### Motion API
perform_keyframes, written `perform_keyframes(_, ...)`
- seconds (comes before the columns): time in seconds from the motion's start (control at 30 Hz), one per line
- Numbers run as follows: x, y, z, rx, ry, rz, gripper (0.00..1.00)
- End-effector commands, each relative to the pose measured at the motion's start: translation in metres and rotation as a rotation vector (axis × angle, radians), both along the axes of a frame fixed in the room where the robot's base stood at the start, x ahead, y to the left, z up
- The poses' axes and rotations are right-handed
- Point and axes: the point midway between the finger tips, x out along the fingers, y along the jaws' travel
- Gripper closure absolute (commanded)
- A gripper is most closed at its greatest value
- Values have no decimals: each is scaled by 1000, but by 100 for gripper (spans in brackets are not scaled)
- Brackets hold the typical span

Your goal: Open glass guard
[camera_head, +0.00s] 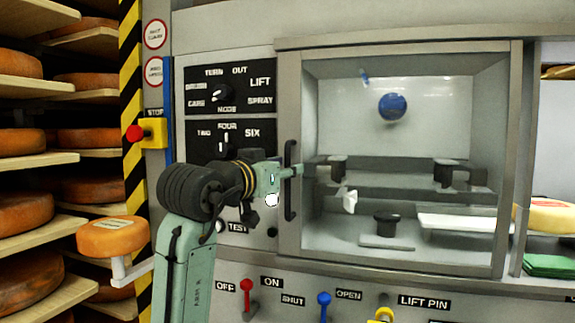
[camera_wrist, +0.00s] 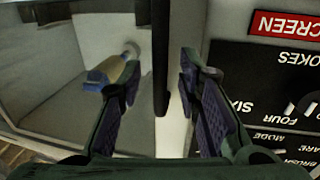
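The glass guard (camera_head: 400,225) is a framed clear pane on the machine front, and it looks closed. Its black vertical handle (camera_head: 291,205) is on the left side of the frame. My gripper (camera_head: 293,171) is at the upper half of this handle. In the wrist view the handle (camera_wrist: 160,60) runs between the two fingers of my gripper (camera_wrist: 158,85). The fingers are open, with a gap on each side of the bar. Whether the handle reaches fully down between the finger pads is hard to tell.
The dial panel (camera_head: 225,95) is left of the guard; my arm passes in front of it. Switches, including a red lever (camera_head: 247,297) and blue lever (camera_head: 323,304), sit below. A cheese wheel (camera_head: 112,237) on a holder and cheese shelves stand at the left.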

Motion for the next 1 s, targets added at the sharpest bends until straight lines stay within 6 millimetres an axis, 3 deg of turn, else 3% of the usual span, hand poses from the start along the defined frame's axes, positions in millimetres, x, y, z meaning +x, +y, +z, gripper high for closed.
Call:
perform_keyframes(0.2,13,-7,0,0,0,1,69)
perform_keyframes(0.47,14,-8,0,0,-1,1,69)
perform_keyframes(0.93,14,-7,0,-1,-2,1,100)
perform_keyframes(1.0,14,-7,0,0,-1,1,100)
